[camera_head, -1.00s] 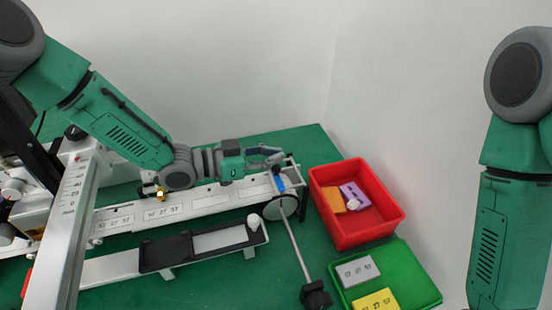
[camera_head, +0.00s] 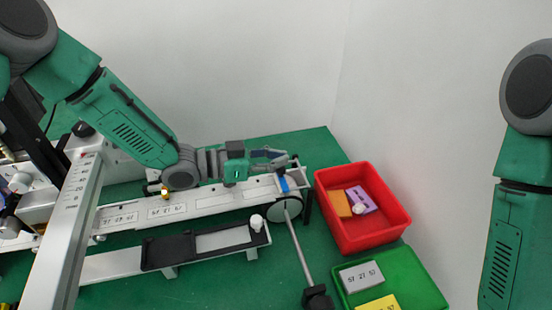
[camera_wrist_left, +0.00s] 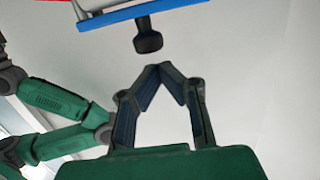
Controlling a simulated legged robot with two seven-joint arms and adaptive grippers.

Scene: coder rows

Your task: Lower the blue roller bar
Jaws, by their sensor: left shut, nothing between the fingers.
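The blue roller bar (camera_head: 284,184) lies across the far right end of the white conveyor rail in the head view. In the left wrist view it shows as a blue strip (camera_wrist_left: 140,14) along the top, with a dark knob (camera_wrist_left: 148,40) below it. My left gripper (camera_head: 282,154) is just behind the bar's end in the head view, and its tips (camera_wrist_left: 158,68) are shut together and empty. A gap shows between the fingertips and the knob in the wrist view. My right arm (camera_head: 505,230) stands at the right; its gripper is out of view.
A red bin (camera_head: 392,232) with an orange and a purple block stands right of the rail. A green tray (camera_head: 425,285) with a grey and a yellow block lies before it. A round disc and rod (camera_head: 300,248) stand at the rail's end.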

